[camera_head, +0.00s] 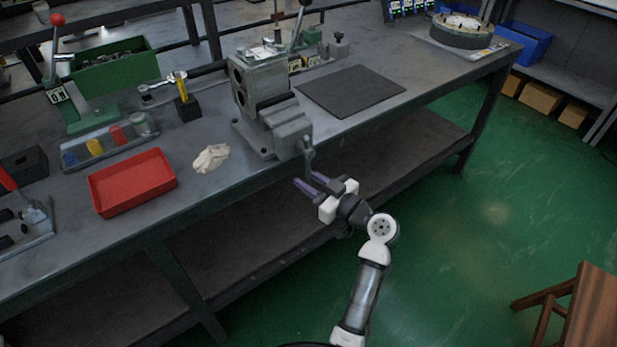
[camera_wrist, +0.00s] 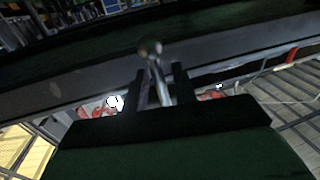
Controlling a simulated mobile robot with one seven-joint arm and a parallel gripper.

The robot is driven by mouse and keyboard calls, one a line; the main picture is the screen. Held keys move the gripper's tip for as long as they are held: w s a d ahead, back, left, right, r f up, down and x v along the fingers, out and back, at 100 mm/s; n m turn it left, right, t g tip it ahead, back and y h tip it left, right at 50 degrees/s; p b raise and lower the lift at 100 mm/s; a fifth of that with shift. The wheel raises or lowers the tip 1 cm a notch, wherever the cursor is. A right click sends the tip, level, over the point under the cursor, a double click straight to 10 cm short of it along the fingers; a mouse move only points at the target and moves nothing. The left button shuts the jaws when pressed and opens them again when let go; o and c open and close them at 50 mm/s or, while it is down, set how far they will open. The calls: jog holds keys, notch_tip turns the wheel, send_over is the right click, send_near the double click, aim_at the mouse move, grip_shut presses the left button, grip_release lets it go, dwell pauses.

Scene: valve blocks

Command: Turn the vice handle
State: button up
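The grey vice (camera_head: 273,105) is mounted at the front edge of the workbench. Its handle (camera_head: 308,160) is a thin bar hanging below the jaw's front end, beyond the bench edge. My gripper (camera_head: 309,184) has purple fingers and is at the handle's lower part, coming from the lower right. In the wrist view the handle (camera_wrist: 158,76), with a round end, appears between the two dark fingers of my gripper (camera_wrist: 160,80). Gaps show between the bar and the fingers, so the gripper looks open. Whether either finger touches the bar is unclear.
The workbench (camera_head: 240,182) holds a crumpled white cloth (camera_head: 211,158), a red tray (camera_head: 132,182), a green bin (camera_head: 115,66) and a dark mat (camera_head: 350,91). A lower shelf (camera_head: 260,215) runs under it. A wooden stool (camera_head: 590,305) stands at right. The green floor between is clear.

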jog(key=shift+w+a, duration=0.15)
grip_shut()
jog(key=shift+f+b, duration=0.1)
jog(key=shift+b, duration=0.25)
